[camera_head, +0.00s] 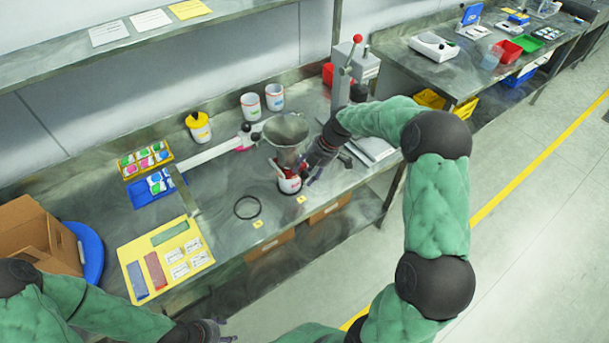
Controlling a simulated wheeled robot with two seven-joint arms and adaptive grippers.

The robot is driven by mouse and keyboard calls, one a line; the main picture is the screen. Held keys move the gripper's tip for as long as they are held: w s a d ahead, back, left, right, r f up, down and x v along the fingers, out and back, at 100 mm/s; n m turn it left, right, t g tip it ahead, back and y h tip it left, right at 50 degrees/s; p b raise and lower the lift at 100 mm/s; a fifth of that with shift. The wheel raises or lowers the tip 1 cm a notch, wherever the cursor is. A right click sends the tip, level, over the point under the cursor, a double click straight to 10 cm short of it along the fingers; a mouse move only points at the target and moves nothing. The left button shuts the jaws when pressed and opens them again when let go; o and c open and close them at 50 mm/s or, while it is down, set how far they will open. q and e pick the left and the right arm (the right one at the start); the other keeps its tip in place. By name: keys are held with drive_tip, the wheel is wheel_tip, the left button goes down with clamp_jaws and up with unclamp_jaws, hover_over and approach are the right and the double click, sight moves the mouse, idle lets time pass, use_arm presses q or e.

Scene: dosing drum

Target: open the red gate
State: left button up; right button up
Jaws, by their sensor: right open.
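A grey metal funnel-shaped hopper (287,130) stands over the middle of the steel bench. A small red part (281,167), likely the red gate, shows below it, just above a white container with a red band (290,185). My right gripper (313,176) is open, close to the right of the red part and container. I cannot tell whether its fingers touch them. The gate's exact position is too small and partly hidden to read. My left gripper (222,331) is low at the bottom edge, away from the hopper; its jaw state is unclear.
A lever press with a red knob (347,68) stands behind. White pots (251,106), a yellow-lidded pot (199,127), a black ring (247,207) and a yellow board (165,258) occupy the bench.

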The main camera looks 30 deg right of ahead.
drive_tip(key=shift+x, duration=1)
drive_tip(key=shift+w, duration=0.1)
clamp_jaws()
drive_tip(key=s+b, duration=0.3)
drive_tip(key=s, duration=0.5)
drive_tip(key=shift+d+b, duration=0.3)
drive_tip(key=shift+b, duration=0.05)
drive_tip(key=shift+s, duration=0.1)
unclamp_jaws()
drive_tip(key=shift+s, duration=0.1)
